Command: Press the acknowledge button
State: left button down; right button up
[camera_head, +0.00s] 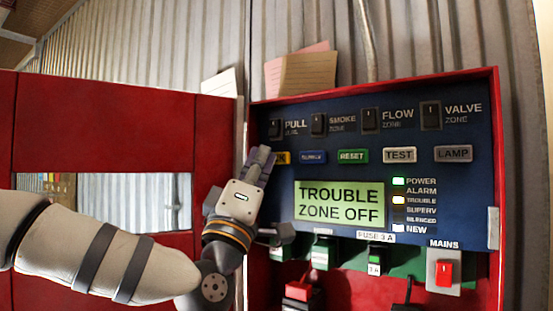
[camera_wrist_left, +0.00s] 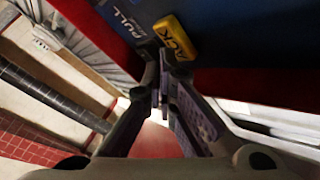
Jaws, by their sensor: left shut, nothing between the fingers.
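The acknowledge button is a yellow key marked ACK, clear in the left wrist view (camera_wrist_left: 176,38). In the head view only the right end of the yellow button (camera_head: 285,158) shows, at the left of the button row on the blue panel (camera_head: 440,190). My left gripper (camera_head: 263,156) covers the rest of it. The gripper is shut and empty. In the left wrist view its fingertips (camera_wrist_left: 163,68) are just below the button's near edge; I cannot tell whether they touch it. My right gripper is not in view.
Blue, green RESET (camera_head: 352,156), TEST (camera_head: 400,155) and LAMP (camera_head: 453,153) buttons continue the row. Switches sit above. The display (camera_head: 339,205) reads TROUBLE ZONE OFF. A red door (camera_head: 100,120) stands open at left. A red MAINS switch (camera_head: 444,273) is lower right.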

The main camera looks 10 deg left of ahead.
pick_arm(q)
jog(key=shift+w+d, duration=0.15)
jog(key=shift+w, duration=0.4)
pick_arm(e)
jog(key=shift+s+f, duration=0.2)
pick_arm(q)
jog(key=shift+s, duration=0.1)
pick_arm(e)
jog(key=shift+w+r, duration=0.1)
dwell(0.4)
pick_arm(q)
jog(key=shift+s+a+r+p, duration=0.2)
jog(key=shift+s+p, duration=0.1)
jog(key=shift+s, duration=0.4)
jog(key=shift+s+a+f, duration=0.1)
jog(key=shift+f, duration=0.1)
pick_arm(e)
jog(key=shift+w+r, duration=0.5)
pick_arm(q)
jog(key=s, duration=0.1)
jog(key=s+a+p, duration=0.1)
jog(key=s, duration=0.2)
jog(key=shift+s+a, duration=0.35)
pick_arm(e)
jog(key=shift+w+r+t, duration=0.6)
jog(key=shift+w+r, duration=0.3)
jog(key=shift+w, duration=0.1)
